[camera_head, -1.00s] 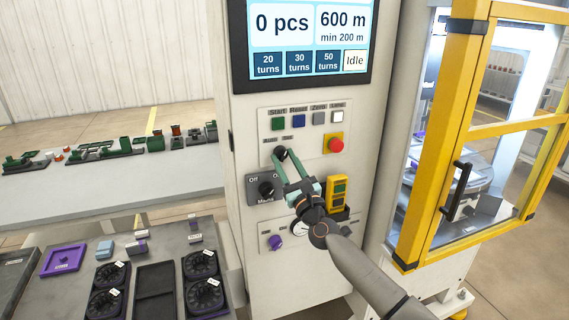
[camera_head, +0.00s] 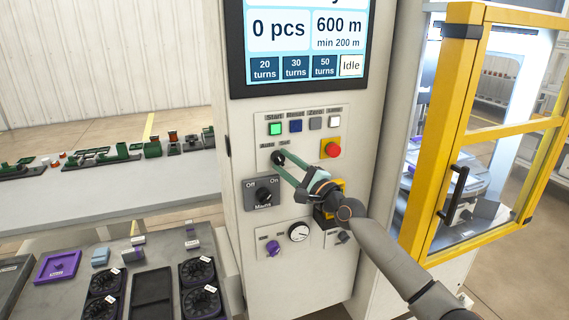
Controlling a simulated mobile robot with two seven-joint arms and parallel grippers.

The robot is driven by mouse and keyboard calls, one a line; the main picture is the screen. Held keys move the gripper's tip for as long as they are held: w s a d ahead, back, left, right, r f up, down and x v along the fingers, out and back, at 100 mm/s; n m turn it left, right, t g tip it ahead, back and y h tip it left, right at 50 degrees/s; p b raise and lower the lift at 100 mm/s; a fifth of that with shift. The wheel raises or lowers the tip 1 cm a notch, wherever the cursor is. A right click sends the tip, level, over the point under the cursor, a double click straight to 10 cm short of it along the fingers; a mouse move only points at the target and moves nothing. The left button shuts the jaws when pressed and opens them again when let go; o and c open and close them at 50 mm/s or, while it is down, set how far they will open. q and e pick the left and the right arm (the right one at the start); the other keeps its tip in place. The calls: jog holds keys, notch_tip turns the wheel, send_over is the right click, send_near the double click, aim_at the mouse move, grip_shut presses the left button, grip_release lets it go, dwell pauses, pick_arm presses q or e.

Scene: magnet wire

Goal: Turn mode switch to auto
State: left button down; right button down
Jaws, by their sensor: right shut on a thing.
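The mode switch (camera_head: 278,159) is a small black rotary knob on the white control panel, below the Start button (camera_head: 275,129). My right gripper (camera_head: 281,158) reaches in from the lower right, and its green fingers are shut on the knob. The fingers cover part of the knob, and the small labels above it are too small to read surely. The Start button is lit bright green. My left gripper is not in view.
Below are the Mains switch (camera_head: 263,194), a white dial (camera_head: 299,232) and a purple knob (camera_head: 273,248). The red stop button (camera_head: 332,149) is right of the knob. The screen (camera_head: 298,40) reads Idle. A yellow-framed door (camera_head: 455,150) stands at the right.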

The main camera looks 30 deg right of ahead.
jog(key=shift+n, duration=0.7)
jog(key=shift+g, duration=0.3)
jog(key=shift+c, duration=2.4)
grip_release()
jog(key=shift+s+d+f, duration=0.1)
jog(key=shift+s, duration=0.5)
jog(key=s+d+f+b, duration=0.1)
jog(key=s, duration=1)
jog(key=shift+d, duration=0.3)
